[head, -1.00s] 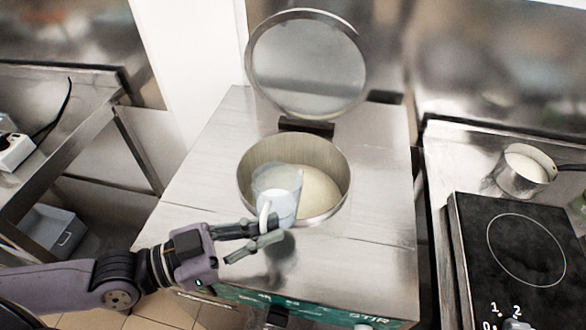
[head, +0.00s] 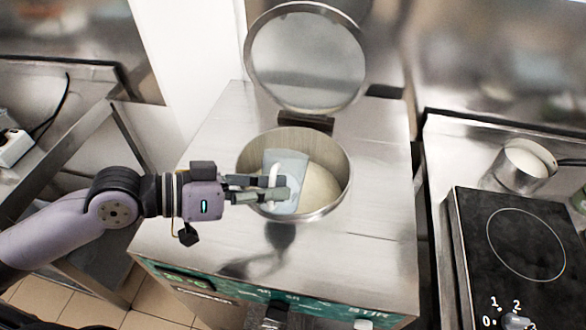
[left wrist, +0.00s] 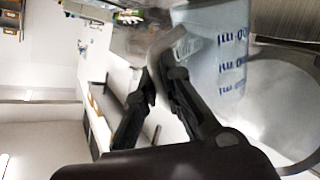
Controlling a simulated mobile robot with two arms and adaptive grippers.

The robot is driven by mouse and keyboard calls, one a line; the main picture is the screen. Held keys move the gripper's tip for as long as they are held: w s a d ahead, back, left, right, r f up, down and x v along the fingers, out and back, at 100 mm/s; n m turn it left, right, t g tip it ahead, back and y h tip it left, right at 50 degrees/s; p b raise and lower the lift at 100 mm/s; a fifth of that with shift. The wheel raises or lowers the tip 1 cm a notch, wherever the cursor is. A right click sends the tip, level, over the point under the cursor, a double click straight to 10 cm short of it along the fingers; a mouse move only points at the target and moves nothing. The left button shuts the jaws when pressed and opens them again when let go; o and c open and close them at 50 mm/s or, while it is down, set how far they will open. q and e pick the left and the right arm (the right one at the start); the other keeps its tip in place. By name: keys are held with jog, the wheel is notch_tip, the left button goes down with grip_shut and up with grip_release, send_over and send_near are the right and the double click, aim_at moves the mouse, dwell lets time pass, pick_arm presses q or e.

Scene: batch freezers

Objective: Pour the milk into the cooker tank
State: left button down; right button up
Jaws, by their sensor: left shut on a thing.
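The cooker tank (head: 339,196) is a round steel well in the top of a steel machine, with pale cream-coloured liquid (head: 320,187) in it. Its round lid (head: 306,62) stands open at the back. My left gripper (head: 284,187) is shut on the handle of a translucent measuring jug (head: 290,163). The jug is tipped over the left part of the tank opening. In the left wrist view the jug (left wrist: 213,45) shows blue volume marks, and its handle lies at the fingers (left wrist: 158,83). I cannot see a stream or the jug's contents clearly. My right gripper is not in view.
A steel saucepan (head: 522,168) with pale contents stands on the right counter, behind a black hob (head: 520,255). A steel table with a white power strip (head: 14,148) is at the left. The machine's top (head: 380,200) is bare around the tank.

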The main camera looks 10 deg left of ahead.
aim_at(279, 163)
pick_arm(q)
jog(key=w+b, duration=0.1)
jog(key=b, duration=0.3)
jog(key=shift+w+f+n+g, duration=0.1)
jog(key=shift+f+n+g, duration=0.1)
jog(key=shift+n+g, duration=0.2)
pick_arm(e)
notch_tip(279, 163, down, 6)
pick_arm(q)
jog(key=r+p, duration=0.1)
jog(key=p, duration=0.2)
jog(key=w+r+n+g+p, duration=0.1)
jog(key=r+p, duration=0.1)
jog(key=shift+r+y+p, duration=0.15)
jog(key=shift+y+p, duration=0.25)
jog(key=shift+w+n+p, duration=0.2)
jog(key=shift+n+p, duration=0.1)
jog(key=shift+g, duration=0.4)
jog(key=shift+w+f+n+p, duration=0.25)
jog(key=shift+w+n+p, duration=0.05)
jog(key=shift+w+g+p, duration=0.2)
jog(key=shift+g+p, duration=0.1)
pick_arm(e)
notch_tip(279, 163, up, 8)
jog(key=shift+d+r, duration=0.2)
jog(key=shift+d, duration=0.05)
pick_arm(q)
jog(key=shift+w, duration=0.1)
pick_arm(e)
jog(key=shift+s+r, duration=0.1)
